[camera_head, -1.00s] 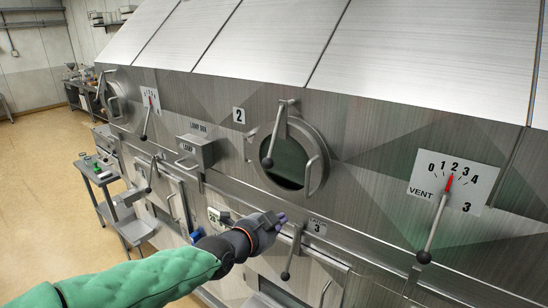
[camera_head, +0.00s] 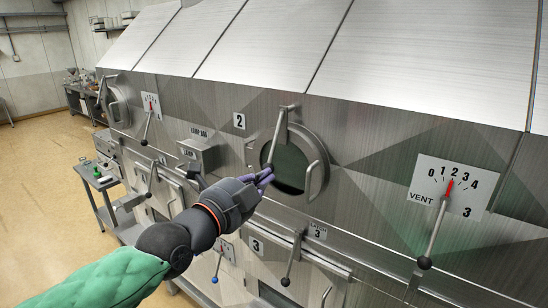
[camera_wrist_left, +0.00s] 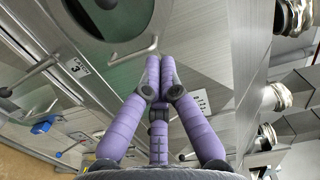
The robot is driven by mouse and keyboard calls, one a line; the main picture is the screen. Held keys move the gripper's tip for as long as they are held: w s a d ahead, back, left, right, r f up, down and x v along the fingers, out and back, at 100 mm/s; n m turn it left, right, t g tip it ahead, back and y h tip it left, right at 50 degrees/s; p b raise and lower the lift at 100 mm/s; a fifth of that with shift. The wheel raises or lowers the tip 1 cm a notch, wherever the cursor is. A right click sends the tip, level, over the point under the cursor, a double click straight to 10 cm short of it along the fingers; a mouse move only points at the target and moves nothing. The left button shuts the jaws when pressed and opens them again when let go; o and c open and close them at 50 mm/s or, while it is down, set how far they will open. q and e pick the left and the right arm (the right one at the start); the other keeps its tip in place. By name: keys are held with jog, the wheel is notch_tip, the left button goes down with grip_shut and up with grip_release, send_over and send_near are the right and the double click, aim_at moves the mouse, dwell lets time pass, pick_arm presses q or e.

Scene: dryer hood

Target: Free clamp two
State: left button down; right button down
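A round port (camera_head: 292,168) with a dark window sits on the hood front, right of the plate marked 2 (camera_head: 239,121). A metal clamp lever (camera_head: 279,130) hangs from a bracket at its top and slants down left across the rim. My left gripper (camera_head: 266,177) is at the lever's lower end and hides its tip. In the left wrist view its purple fingers (camera_wrist_left: 159,62) are together, with nothing visible between them. The port (camera_wrist_left: 115,15) shows just beyond them. Whether the fingers touch the lever cannot be told. My right gripper is not in view.
A curved handle (camera_head: 314,180) stands out at the port's right. A vent lever (camera_head: 433,235) hangs below its dial further right. A lamp box (camera_head: 195,155) juts out at left. Other levers (camera_head: 289,260) hang lower down. Open floor (camera_head: 45,190) lies left.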

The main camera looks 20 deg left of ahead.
aim_at(272, 157)
pick_arm(q)
jog(key=w+p, duration=0.3)
jog(key=w, duration=0.8)
jog(key=shift+a+f, duration=0.2)
jog(key=shift+a, duration=0.2)
dwell(0.4)
jog(key=shift+w+a+f+m+b, duration=0.15)
jog(key=shift+a+m+b, duration=0.15)
jog(key=shift+b, duration=0.05)
